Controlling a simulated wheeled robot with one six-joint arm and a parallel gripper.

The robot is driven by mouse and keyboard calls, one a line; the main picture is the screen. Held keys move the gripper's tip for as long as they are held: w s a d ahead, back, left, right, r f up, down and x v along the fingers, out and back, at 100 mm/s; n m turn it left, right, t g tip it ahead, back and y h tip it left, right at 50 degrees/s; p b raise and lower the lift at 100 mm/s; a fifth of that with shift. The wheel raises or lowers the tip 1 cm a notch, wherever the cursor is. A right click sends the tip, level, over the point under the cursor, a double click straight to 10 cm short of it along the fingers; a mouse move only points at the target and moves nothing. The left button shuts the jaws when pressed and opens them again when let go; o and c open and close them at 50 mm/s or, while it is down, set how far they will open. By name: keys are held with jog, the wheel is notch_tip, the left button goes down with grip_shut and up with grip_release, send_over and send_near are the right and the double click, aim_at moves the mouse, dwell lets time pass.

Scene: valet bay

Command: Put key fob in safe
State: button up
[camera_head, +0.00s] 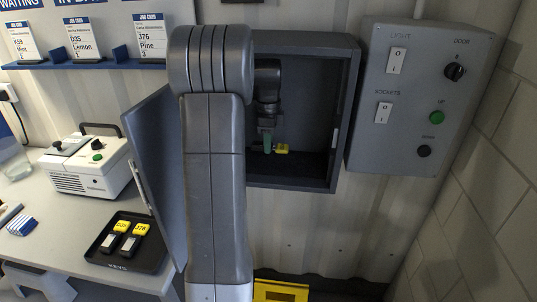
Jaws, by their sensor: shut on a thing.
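The open grey safe (345,150) is fixed to the wall, its door (152,180) swung out to the left. My gripper (267,146) is inside the safe, low and near its floor, shut on a key fob. The fob's yellow tag (282,149) shows just right of the fingers; the rest of the fob is hidden or too small to make out. I cannot tell whether it touches the safe floor. My arm covers the left part of the safe.
A black key tray (145,264) on the table at lower left holds two fobs with yellow tags, D35 (121,226) and J76 (141,229). A white machine (85,168) stands behind it. A grey switch panel (420,100) is right of the safe.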

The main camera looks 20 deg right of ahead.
aim_at(268, 167)
jog(key=f, duration=0.3)
jog(key=f+p, duration=0.1)
jog(key=f, duration=0.1)
jog(key=shift+s+f, duration=0.25)
jog(key=shift+w+f, duration=0.25)
jog(key=shift+f, duration=0.2)
jog(key=shift+f, duration=0.1)
jog(key=shift+f, duration=0.1)
jog(key=o, duration=1)
jog(key=shift+r+b, duration=0.35)
jog(key=shift+r, duration=3.6)
